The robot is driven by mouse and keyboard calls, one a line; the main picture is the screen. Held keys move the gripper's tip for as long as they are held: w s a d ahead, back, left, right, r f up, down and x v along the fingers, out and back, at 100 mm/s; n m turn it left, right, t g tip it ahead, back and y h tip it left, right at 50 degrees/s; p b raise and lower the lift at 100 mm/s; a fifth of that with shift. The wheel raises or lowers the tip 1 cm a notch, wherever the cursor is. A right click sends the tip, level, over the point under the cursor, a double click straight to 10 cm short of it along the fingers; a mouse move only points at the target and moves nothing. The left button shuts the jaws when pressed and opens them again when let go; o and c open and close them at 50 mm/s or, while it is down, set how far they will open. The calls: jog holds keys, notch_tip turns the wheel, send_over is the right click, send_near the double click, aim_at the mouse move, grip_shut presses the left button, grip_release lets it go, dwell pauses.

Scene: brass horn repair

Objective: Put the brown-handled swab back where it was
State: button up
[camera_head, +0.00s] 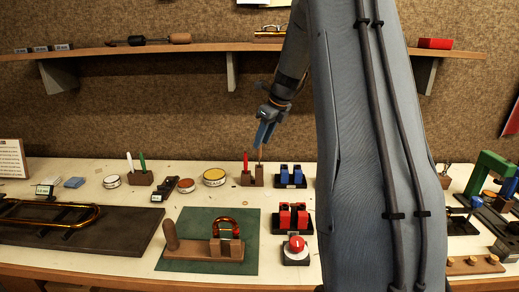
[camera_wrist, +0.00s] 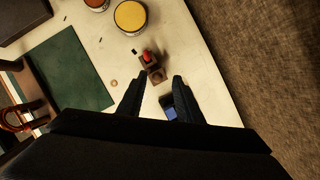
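The brown-handled swab (camera_head: 260,154) stands upright in the right part of a small brown block (camera_head: 252,179), beside a red-handled swab (camera_head: 245,161). My gripper (camera_head: 264,141) points down just above the brown handle. In the wrist view my gripper (camera_wrist: 158,82) has its two fingers apart with nothing clearly between them. The block (camera_wrist: 155,73) and the red handle (camera_wrist: 147,57) show just beyond the fingertips. The brown handle is hard to make out there.
Blue clamps (camera_head: 291,176) stand right of the block, red ones (camera_head: 292,217) in front. A yellow-lidded tin (camera_head: 214,177) is to the left. Another block (camera_head: 141,178) holds white and green handles. A green mat (camera_head: 250,255) lies in front. A shelf (camera_head: 210,47) runs above.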

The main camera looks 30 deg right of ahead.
jog(key=b+v, duration=0.1)
jog(key=v, duration=0.7)
jog(key=shift+b, duration=0.35)
jog(key=shift+f, duration=0.1)
